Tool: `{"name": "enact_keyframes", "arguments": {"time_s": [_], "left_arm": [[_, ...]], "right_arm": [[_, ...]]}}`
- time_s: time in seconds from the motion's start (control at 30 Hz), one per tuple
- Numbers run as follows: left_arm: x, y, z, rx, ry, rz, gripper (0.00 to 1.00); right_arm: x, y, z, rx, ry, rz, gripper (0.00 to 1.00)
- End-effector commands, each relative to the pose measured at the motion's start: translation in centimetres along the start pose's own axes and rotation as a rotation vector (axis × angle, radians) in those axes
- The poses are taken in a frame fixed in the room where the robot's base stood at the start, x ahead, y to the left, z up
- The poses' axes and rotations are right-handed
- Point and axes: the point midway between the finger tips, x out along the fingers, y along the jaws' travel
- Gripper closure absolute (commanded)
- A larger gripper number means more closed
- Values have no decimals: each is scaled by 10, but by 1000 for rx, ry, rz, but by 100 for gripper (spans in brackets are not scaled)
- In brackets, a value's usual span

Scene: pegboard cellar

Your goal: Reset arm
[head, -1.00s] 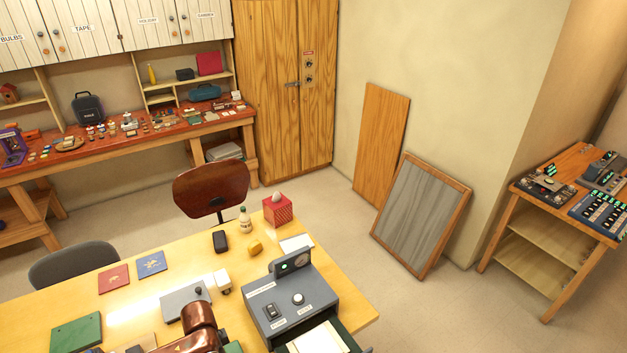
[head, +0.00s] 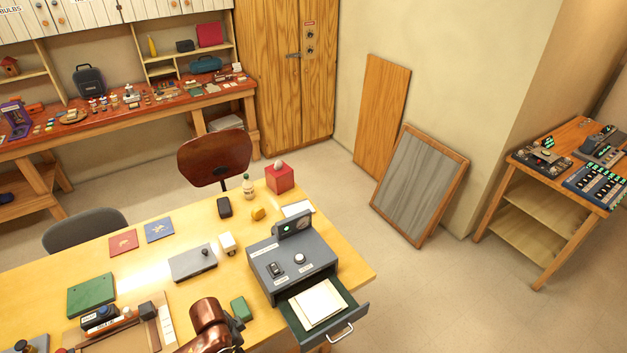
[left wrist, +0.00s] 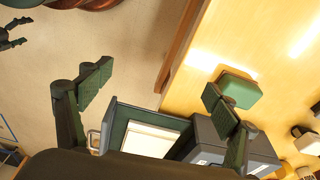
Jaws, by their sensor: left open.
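My left gripper (left wrist: 155,95) is open and empty in the left wrist view, its dark green-padded fingers wide apart above the floor and the desk edge. The grey device's open drawer (left wrist: 117,117) with pale sheets shows beyond and between the fingers. A dark two-pronged gripper (left wrist: 16,33), seemingly my right one, is at the upper left corner, its prongs apart and empty. In the head view a copper-coloured link of my arm (head: 209,320) rises at the bottom centre; no fingers show there.
The yellow desk (head: 345,265) bears a grey device (head: 292,262) with its drawer (head: 340,312) pulled out at the front. A green block (head: 241,308) is close beside my arm. A grey plate (head: 193,262) and green book (head: 91,294) lie left. Open floor (head: 440,300) is to the right.

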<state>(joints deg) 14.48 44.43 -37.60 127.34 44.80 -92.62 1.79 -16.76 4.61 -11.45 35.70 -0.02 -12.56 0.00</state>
Motion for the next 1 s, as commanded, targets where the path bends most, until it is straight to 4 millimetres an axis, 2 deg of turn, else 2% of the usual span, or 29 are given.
{"name": "enact_keyframes", "arguments": {"time_s": [0.03,0.17,0.27,0.37,0.5,0.8,0.97,1.0], "left_arm": [[4,9,-2,-23,28,4,18],[8,25,-1,-115,106,-10,18],[8,34,11,-241,169,-39,18],[5,36,37,-390,206,-87,18],[1,38,83,-562,205,-156,18],[-10,52,174,-820,133,-273,18],[-18,64,218,-922,80,-325,18],[-1,59,214,-911,79,-318,18]], "right_arm": [[0,-1,6,2,-8,-1,21],[-1,-3,16,5,-20,-3,21],[-1,-4,15,5,-19,-3,21],[0,-4,12,4,-16,-3,21],[0,-4,11,4,-13,-3,21],[0,-3,6,3,-7,-3,21],[0,-3,6,2,-7,-3,21],[3,-3,7,2,-7,-3,21]]}}
